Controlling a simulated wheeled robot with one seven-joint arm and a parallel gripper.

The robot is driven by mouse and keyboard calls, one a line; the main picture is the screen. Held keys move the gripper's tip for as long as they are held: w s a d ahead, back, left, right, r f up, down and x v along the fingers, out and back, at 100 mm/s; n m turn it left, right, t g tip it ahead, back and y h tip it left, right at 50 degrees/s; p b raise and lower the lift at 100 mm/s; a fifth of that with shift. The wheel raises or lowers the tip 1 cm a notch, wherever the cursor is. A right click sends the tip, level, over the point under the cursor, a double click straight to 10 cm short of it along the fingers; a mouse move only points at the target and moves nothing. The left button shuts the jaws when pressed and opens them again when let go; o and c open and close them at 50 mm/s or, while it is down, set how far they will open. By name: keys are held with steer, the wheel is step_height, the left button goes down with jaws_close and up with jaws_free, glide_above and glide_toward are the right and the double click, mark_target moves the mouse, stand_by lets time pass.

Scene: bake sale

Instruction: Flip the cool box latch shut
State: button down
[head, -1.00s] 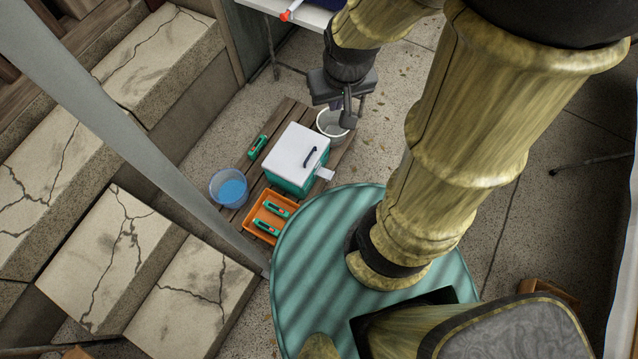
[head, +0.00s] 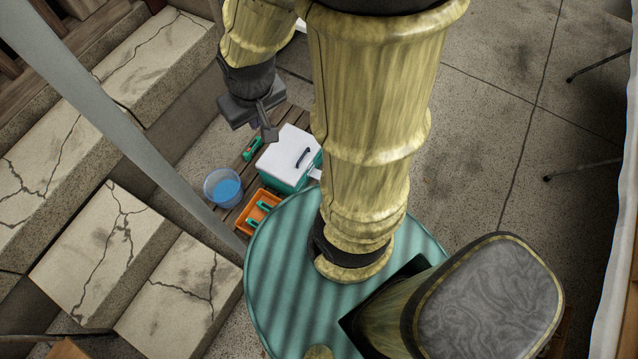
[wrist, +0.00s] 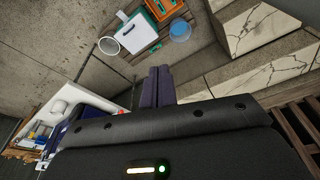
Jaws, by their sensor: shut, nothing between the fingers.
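The cool box (head: 287,151) is a teal box with a white lid and a dark handle (head: 303,157) on top. It stands on a wooden pallet and also shows in the wrist view (wrist: 138,34). A pale flap (head: 315,174) sticks out at its right side, partly behind my arm; I cannot tell whether this is the latch. My gripper (head: 268,132) is shut and empty, above the far left side of the box in the head view. Its fingers also show in the wrist view (wrist: 158,88), apart from the box.
A clear tub of blue water (head: 222,187) and an orange crate (head: 258,212) with green-handled items stand by the box. Another green item (head: 252,149) lies on the pallet (head: 240,163). A white bucket (wrist: 109,46) is beside the box. Cracked stone steps (head: 100,240) rise on the left.

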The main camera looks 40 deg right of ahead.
steer(key=shift+a, duration=0.1)
steer(key=shift+f, duration=0.1)
steer(key=w+d+f+m+y+b, duration=0.25)
steer(key=d+f+m+b, duration=0.25)
steer(key=f+b, duration=0.7)
steer(key=w+d+f+m+g+y+b, duration=0.1)
steer(key=w+d+f+m+b, duration=0.35)
steer(key=f, duration=1.45)
steer(key=w+d+f+m+y+b, duration=0.2)
steer(key=d+f+m+b, duration=0.4)
steer(key=f+b, duration=0.7)
steer(key=s+d+f+m+t+b, duration=0.1)
steer(key=d+f+m+t+b, duration=0.2)
steer(key=f, duration=1.2)
steer(key=s+d+f+m+t+b, duration=0.2)
steer(key=d+f+m+b, duration=0.5)
steer(key=f, duration=0.8)
steer(key=s+d+f+m+t+b, duration=0.2)
steer(key=d+f+m+t+b, duration=0.2)
steer(key=f+b, duration=0.7)
steer(key=d+f+m, duration=0.2)
steer(key=d+f, duration=0.2)
steer(key=f, duration=0.1)
steer(key=shift+s+t+h, duration=0.25)
steer(key=shift+t+h, duration=0.05)
steer(key=shift+h, duration=0.05)
